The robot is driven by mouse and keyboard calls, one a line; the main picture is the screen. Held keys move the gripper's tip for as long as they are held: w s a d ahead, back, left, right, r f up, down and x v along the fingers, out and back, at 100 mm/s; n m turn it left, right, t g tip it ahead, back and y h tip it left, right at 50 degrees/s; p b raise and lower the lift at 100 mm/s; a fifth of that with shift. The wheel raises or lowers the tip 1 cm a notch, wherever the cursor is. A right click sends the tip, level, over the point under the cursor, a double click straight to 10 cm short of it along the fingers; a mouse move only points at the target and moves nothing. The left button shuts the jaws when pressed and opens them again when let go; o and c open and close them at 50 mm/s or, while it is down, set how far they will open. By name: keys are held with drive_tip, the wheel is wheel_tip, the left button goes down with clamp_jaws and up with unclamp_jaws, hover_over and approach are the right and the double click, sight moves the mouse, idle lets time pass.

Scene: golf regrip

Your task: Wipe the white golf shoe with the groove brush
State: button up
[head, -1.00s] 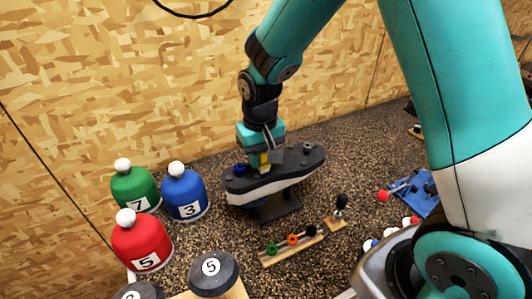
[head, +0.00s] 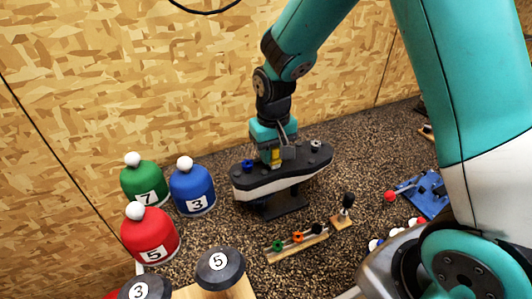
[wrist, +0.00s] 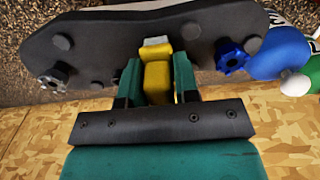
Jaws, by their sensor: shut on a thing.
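The white golf shoe (head: 270,191) is upside down on a dark stand (head: 284,206), its dark studded sole (head: 302,161) facing up. A blue cleat (head: 248,165) and a grey cleat (head: 316,146) stand out of the sole. My gripper (head: 275,157) is over the middle of the sole. In the wrist view my gripper (wrist: 157,78) is shut on the yellow groove brush (wrist: 158,80). The brush's pale tip (wrist: 155,41) is at the sole, between the cleats. Whether the tip touches the sole is hard to tell.
Green (head: 143,187), blue (head: 192,190) and red (head: 150,240) numbered headcovers stand left of the shoe. A wooden rack (head: 297,248) with coloured pieces and a small black-handled tool (head: 346,208) lie in front. A blue tool (head: 424,196) lies to the right. A wooden wall is behind.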

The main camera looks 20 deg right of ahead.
sight(260, 167)
drive_tip(key=shift+d+f, duration=0.15)
drive_tip(key=shift+d, duration=1.25)
drive_tip(key=shift+a, duration=1.55)
drive_tip(key=shift+a+p, duration=0.4)
drive_tip(key=shift+a, duration=1.05)
wheel_tip(260, 167, up, 6)
drive_tip(key=p, duration=0.5)
